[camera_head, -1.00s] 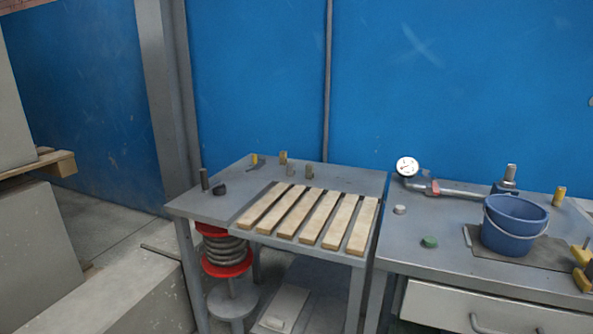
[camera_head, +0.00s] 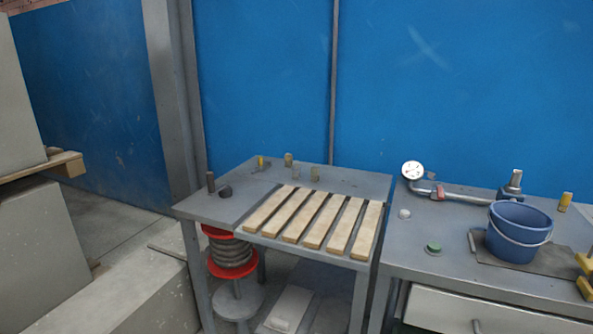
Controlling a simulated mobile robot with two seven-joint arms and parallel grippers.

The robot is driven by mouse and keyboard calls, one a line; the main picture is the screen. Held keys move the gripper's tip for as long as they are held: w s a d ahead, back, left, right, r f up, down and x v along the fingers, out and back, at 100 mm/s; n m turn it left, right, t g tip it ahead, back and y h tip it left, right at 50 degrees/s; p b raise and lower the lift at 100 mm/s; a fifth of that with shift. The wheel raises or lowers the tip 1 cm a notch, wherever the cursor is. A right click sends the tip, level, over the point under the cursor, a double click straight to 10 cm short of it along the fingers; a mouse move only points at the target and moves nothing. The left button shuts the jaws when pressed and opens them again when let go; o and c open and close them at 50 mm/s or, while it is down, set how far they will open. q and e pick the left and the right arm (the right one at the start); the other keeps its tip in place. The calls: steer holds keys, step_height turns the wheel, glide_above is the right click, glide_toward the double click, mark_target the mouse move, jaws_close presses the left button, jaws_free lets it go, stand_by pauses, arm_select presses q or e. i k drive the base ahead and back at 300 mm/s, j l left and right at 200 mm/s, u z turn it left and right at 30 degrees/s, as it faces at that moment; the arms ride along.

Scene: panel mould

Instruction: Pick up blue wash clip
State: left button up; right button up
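I cannot pick out a blue wash clip for certain in the head view. A small dark bluish block (camera_head: 510,194) sits at the foot of an upright metal cylinder (camera_head: 515,180) on the right bench, behind the blue bucket (camera_head: 519,232). It is too small to tell what it is. The bucket could hide things behind it, and its inside is mostly out of sight. Neither of my grippers is in view.
The left bench (camera_head: 225,208) carries wooden slats (camera_head: 311,222), with small yellow and grey pieces behind. Concrete blocks (camera_head: 42,255) stand left.

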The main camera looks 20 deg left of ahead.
mark_target(295, 167)
steer(key=i+j+z, duration=0.1)
steer(key=z, duration=0.25)
steer(key=j+z, duration=0.35)
steer(key=i+j+z, duration=0.1)
steer(key=j+z, duration=0.25)
steer(key=l, duration=0.1)
